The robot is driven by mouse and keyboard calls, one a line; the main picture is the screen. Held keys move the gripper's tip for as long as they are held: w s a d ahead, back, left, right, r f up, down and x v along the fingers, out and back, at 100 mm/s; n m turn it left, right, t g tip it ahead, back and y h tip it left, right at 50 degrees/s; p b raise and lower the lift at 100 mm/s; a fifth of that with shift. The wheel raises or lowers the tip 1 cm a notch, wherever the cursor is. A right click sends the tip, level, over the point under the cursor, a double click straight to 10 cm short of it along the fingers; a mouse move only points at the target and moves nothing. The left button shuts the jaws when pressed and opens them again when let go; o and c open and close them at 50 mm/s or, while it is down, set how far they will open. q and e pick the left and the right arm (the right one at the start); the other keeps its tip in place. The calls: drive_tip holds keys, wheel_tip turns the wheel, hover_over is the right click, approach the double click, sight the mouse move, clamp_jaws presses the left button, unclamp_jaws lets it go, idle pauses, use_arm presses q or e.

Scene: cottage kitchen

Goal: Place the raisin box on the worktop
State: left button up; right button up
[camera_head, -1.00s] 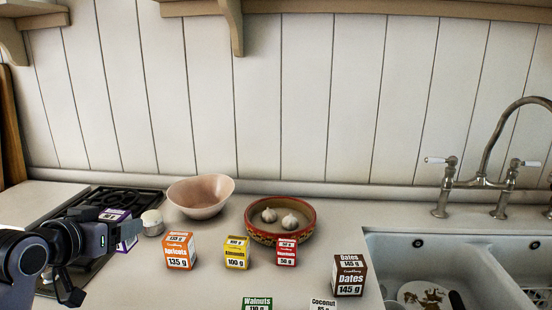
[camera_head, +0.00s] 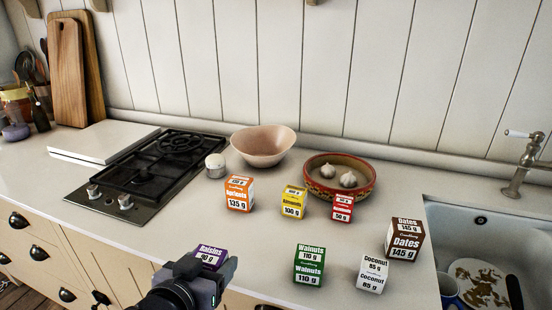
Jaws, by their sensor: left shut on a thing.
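The purple raisin box (camera_head: 211,256) is at the bottom of the head view, just in front of the worktop's front edge. My left gripper (camera_head: 222,277) is shut on it, and the gripper hides the lower part of the box. The pale worktop (camera_head: 263,232) runs across the view behind the box. My right gripper is not in view.
Boxes of apricots (camera_head: 239,194), almonds (camera_head: 293,202), walnuts (camera_head: 309,265), coconut (camera_head: 372,273) and dates (camera_head: 404,240) stand on the worktop, with a small red box (camera_head: 342,208). A hob (camera_head: 150,175) is left, a sink (camera_head: 480,225) right. Free worktop lies left of the walnuts.

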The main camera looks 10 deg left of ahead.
use_arm(q)
drive_tip(key=w+a+r, duration=0.6)
drive_tip(key=r, duration=0.2)
drive_tip(key=w+a+r+m+h, duration=0.1)
drive_tip(key=w+a+r, duration=0.6)
drive_tip(key=r, duration=0.2)
drive_tip(key=shift+w+h, duration=0.3)
wheel_tip(320, 180, down, 19)
drive_tip(key=shift+f, duration=0.2)
drive_tip(key=shift+f, duration=0.15)
drive_tip(key=o, duration=1.1)
